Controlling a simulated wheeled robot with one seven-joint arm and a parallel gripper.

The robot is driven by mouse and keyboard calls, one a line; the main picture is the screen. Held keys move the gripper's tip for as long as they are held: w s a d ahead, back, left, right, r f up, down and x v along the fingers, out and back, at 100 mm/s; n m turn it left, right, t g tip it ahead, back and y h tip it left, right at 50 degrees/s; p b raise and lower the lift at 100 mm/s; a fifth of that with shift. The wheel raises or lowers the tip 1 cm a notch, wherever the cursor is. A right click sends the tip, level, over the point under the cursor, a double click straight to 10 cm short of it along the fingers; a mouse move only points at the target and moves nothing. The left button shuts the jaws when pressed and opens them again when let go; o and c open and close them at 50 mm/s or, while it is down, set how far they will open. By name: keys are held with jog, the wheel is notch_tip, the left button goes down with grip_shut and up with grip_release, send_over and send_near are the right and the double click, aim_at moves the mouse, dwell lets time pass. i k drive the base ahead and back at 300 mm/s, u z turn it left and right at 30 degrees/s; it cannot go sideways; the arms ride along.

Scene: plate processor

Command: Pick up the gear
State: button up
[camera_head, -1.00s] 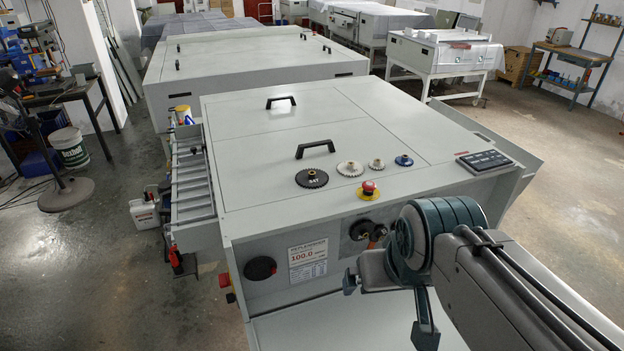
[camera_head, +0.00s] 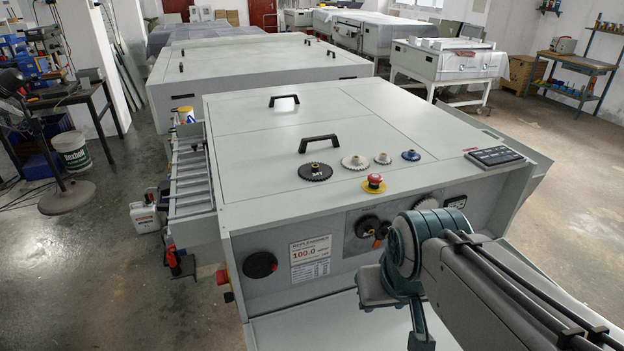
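Several gears lie in a row on the grey machine's top (camera_head: 260,150). From left to right they are a dark toothed gear (camera_head: 315,171) with a raised hub, a pale toothed gear (camera_head: 355,162), a smaller pale gear (camera_head: 383,158) and a small blue one (camera_head: 411,155). My gripper (camera_head: 392,308) is at the lower right, in front of the machine's front panel and lower in the picture than the gears. Its fingers look spread apart with nothing between them, though my wrist partly hides them. It touches no gear.
A red emergency button (camera_head: 375,181) stands at the top's front edge, near the gears. Two black handles (camera_head: 318,143) rise behind them. A dark keypad (camera_head: 494,156) lies at right. Knobs (camera_head: 368,226) project from the front panel. A lower ledge (camera_head: 300,325) juts out below.

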aim_at(318, 170)
jog(key=u, duration=2.3)
jog(key=i, duration=1.95)
jog(key=z, duration=3.25)
jog(key=i, duration=0.5)
jog(key=z, duration=0.05)
